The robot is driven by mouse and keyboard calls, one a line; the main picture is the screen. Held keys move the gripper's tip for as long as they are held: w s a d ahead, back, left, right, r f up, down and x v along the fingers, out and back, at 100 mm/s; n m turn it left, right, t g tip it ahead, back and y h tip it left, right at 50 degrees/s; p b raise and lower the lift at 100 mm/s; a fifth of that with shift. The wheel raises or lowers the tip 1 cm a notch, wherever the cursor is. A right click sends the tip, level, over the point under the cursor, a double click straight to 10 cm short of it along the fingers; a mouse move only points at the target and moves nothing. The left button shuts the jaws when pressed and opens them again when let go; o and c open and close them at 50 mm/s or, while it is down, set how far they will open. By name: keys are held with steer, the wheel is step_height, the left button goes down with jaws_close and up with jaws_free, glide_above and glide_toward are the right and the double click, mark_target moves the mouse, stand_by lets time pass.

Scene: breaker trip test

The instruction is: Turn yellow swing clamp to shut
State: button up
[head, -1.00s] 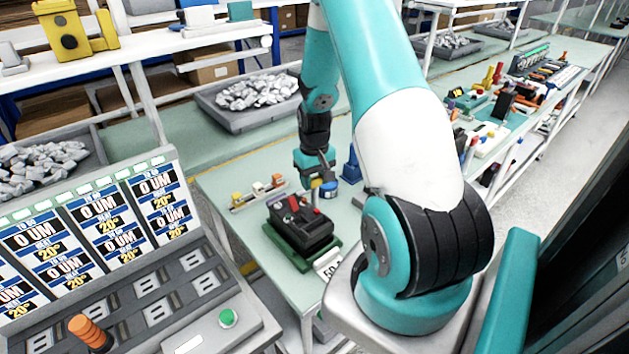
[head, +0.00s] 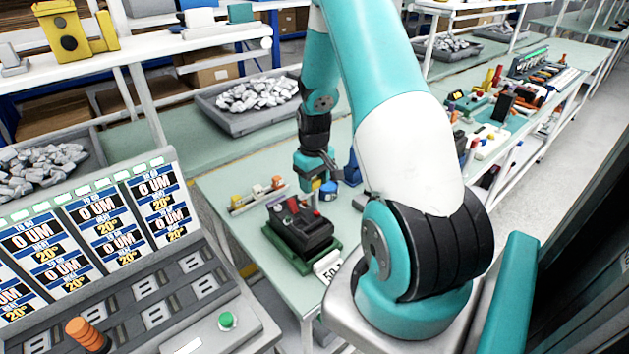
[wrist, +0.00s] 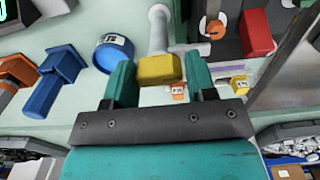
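The yellow swing clamp shows in the wrist view as a yellow block (wrist: 160,70) on the end of a pale grey arm (wrist: 159,32). My gripper (wrist: 161,66) has its two teal fingers spread, one on each side of the yellow block, with little space beside it. I cannot tell whether either finger touches it. In the head view, my gripper (head: 317,172) is low over the green table, behind the black device. The clamp is mostly hidden there by my gripper.
A blue round part (wrist: 114,53) and a blue block (wrist: 54,82) are left of my fingers. A red block (wrist: 256,33) stands at the right on a dark base. The black device (head: 302,228) sits on a green base in front. Small parts on a strip (head: 257,194) lie left.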

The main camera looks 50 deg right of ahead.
mark_target(314, 180)
steer(key=shift+o, duration=1.3)
step_height(314, 180, up, 17)
steer(key=b, duration=0.2)
steer(key=shift+r+b, duration=0.2)
steer(key=shift+b, duration=0.2)
steer(key=s+a+r+n+t+y, duration=0.1)
steer(key=a+r+n, duration=0.15)
steer(key=a, duration=0.95)
steer(key=s+a+r+n+y, duration=0.1)
steer(key=a+n, duration=0.2)
steer(key=a, duration=0.9)
steer(key=s+a+r+n+g+y, duration=0.1)
steer(key=s+a+n, duration=0.3)
steer(key=s+a, duration=0.9)
steer(key=shift+s+a+y, duration=0.15)
steer(key=shift+a+y, duration=0.45)
steer(key=shift+a, duration=0.15)
